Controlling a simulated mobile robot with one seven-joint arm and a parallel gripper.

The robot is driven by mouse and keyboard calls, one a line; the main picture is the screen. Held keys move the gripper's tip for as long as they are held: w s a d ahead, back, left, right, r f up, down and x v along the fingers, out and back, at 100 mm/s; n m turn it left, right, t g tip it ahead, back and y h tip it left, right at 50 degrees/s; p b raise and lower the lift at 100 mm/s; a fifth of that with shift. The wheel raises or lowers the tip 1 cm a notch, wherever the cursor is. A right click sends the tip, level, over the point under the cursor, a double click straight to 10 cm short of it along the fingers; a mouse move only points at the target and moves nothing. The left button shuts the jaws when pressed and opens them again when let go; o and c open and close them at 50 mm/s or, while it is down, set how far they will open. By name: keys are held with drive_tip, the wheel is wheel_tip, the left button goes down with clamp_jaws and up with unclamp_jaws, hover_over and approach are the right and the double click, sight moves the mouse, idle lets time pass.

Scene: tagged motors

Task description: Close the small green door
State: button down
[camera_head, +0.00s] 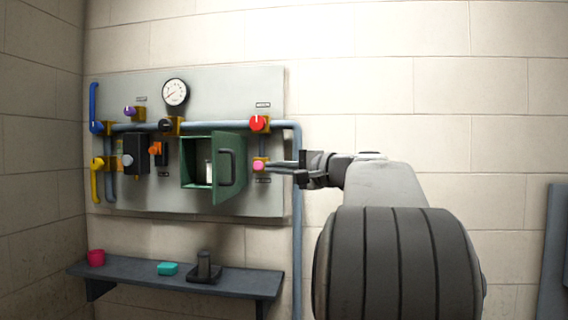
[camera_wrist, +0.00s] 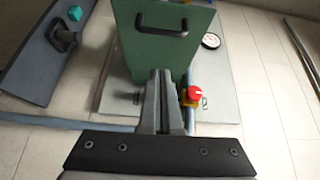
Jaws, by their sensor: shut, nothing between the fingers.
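The small green door (camera_head: 230,168) stands open, swung out from its green box (camera_head: 196,184) on the grey wall panel. A dark bar handle (camera_head: 226,167) is on its outer face. A pale upright object (camera_head: 208,172) shows inside the box. In the wrist view the door (camera_wrist: 150,55) fills the top middle, with its handle (camera_wrist: 163,27) near the top edge. My gripper (camera_head: 272,164) is shut and empty, to the right of the door. In the wrist view its fingers (camera_wrist: 161,80) point toward the door face; I cannot tell whether they touch it.
A red knob (camera_head: 258,123) and a pink knob (camera_head: 258,166) sit right of the door, close to my gripper. A pressure gauge (camera_head: 176,92) and pipes are on the panel.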

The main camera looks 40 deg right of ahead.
drive_tip(key=w+a+p, duration=0.1)
drive_tip(key=w+a, duration=0.3)
drive_tip(key=w, duration=0.2)
drive_tip(key=shift+p, duration=0.35)
drive_tip(key=shift+f, duration=0.1)
